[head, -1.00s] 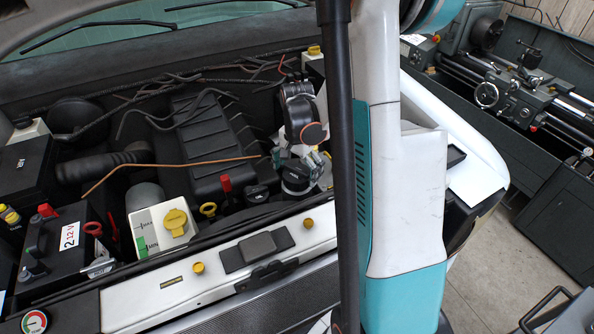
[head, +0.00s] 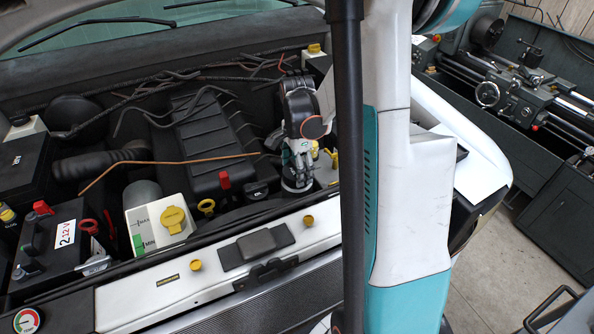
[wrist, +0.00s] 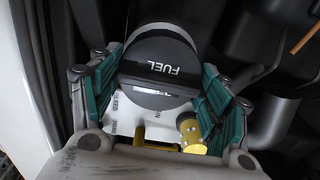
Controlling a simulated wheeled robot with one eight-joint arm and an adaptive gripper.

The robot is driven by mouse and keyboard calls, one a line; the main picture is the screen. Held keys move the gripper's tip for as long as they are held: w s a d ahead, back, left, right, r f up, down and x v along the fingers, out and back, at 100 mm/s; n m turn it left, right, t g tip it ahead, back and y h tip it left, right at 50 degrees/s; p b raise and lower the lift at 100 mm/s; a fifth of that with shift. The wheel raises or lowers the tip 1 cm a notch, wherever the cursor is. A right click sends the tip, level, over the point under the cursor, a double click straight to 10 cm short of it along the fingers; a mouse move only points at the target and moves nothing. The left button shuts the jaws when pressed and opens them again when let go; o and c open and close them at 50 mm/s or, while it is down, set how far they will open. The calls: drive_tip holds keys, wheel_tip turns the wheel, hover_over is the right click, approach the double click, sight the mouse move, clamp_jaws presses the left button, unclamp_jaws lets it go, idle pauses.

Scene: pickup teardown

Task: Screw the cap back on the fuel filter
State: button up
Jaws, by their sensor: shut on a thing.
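The round dark cap (wrist: 155,95), marked FUEL with a raised bar across it, sits between my two teal-padded fingers in the wrist view. My gripper (wrist: 156,82) is shut on it. The fuel filter's white body (wrist: 128,122) shows just below the cap, with lettering and a yellow fitting (wrist: 192,132) beside it. In the head view my gripper (head: 298,160) points down over the right side of the engine bay and hides most of the cap. I cannot tell whether the cap's threads are engaged.
A black engine cover (head: 212,140) lies left of my gripper. The white front crossmember (head: 150,285) runs along the near edge.

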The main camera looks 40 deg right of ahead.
drive_tip(key=m+b, duration=0.1)
drive_tip(key=m, duration=0.4)
drive_tip(key=shift+f, duration=0.1)
drive_tip(key=m+b, duration=0.1)
drive_tip(key=m, duration=0.2)
drive_tip(key=shift+m, duration=0.4)
drive_tip(key=o, duration=1.3)
